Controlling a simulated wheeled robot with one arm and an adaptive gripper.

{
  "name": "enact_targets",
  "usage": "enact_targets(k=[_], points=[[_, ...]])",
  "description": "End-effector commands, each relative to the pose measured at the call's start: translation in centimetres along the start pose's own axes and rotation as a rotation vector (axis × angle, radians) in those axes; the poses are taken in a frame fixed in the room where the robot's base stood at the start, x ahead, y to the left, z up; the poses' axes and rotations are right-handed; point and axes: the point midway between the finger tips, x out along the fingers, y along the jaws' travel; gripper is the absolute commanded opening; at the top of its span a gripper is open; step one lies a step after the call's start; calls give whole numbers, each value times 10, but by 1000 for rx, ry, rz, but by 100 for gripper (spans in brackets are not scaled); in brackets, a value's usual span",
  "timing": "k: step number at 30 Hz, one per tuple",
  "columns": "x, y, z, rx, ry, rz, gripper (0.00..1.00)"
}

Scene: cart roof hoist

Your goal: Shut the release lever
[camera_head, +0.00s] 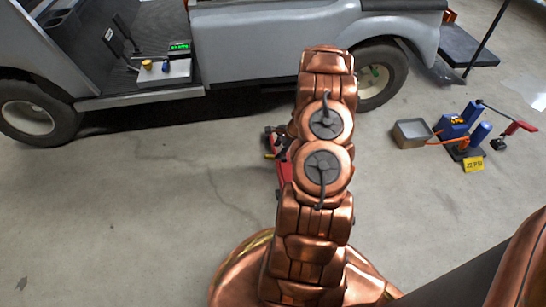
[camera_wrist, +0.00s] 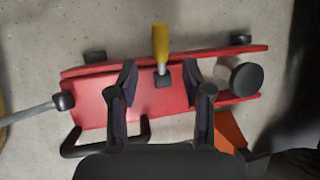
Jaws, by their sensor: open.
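In the wrist view, a red jack (camera_wrist: 105,88) lies on the floor below my gripper (camera_wrist: 159,72). A short lever with a yellow grip (camera_wrist: 160,40) stands out from a dark pivot block on the jack; it looks like the release lever. My gripper is open, with one finger on each side of the lever's lower end and pivot. Nothing shows as gripped; I cannot tell how far above the jack the fingertips are. In the head view the jack (camera_head: 284,172) is mostly hidden behind my arm, and so are my gripper and the lever.
A grey rod (camera_wrist: 30,112) meets a black knob at the jack's left end. A dark round cylinder (camera_wrist: 246,80) sits at its right end. A grey cart (camera_head: 260,45) stands behind. A blue pump unit (camera_head: 456,128) with a metal tray stands at right. The left floor is clear.

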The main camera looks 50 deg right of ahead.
Motion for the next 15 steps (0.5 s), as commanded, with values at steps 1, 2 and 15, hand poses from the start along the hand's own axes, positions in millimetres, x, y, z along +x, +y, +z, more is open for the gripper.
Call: enact_targets(k=[1,2,15], points=[[11,1,-1,-1,-1,1,50],[16,1,-1,-2,-1,1,50],[61,0,1,-3,-1,0,50]])
